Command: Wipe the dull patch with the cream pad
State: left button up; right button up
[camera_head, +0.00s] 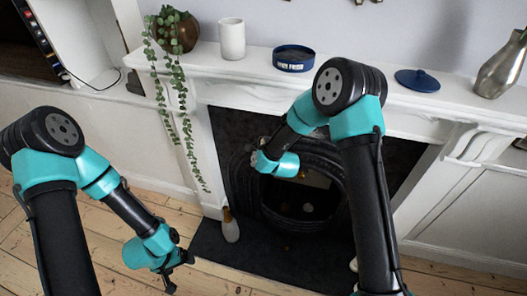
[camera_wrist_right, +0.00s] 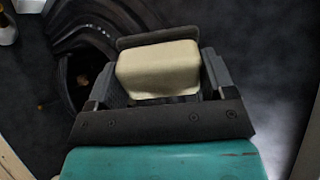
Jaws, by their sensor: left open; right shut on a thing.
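The cream pad (camera_wrist_right: 157,67) is a rounded block between the fingers of my right gripper (camera_wrist_right: 157,82) in the right wrist view. The gripper is shut on it. A dark bar shows along the pad's far edge. A cloudy, paler area (camera_wrist_right: 262,88) on the dark surface, right of the pad, looks like the dull patch. I cannot tell whether the pad touches that surface. In the head view my right arm reaches toward the fireplace; I cannot make out the pad there. My left gripper (camera_head: 176,273) is open and empty, low over the floorboards at left.
The white mantelpiece (camera_head: 437,97) holds a trailing plant (camera_head: 176,32), white cup (camera_head: 231,39), blue bowl (camera_head: 294,58), blue lid (camera_head: 417,80) and silver vase (camera_head: 502,69). The floorboards (camera_head: 105,255) around my left gripper look clear.

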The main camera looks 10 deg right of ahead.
jog(key=shift+d+f+m+t+h, duration=0.1)
jog(key=shift+d+m+t+h, duration=0.55)
jog(key=shift+m+t+h, duration=0.15)
jog(key=s+d+m+t+h, duration=0.2)
jog(key=d+m+h, duration=0.3)
jog(key=h, duration=0.3)
jog(key=shift+s+d+r+m+h, duration=0.3)
jog(key=shift+s+d+r, duration=0.1)
jog(key=shift+s, duration=0.35)
jog(key=shift+x, duration=2.95)
jog(key=shift+x, duration=1)
jog(key=shift+s+d, duration=0.45)
jog(key=shift+d, duration=0.3)
jog(key=shift+s+d, duration=0.4)
jog(key=shift+d, duration=0.35)
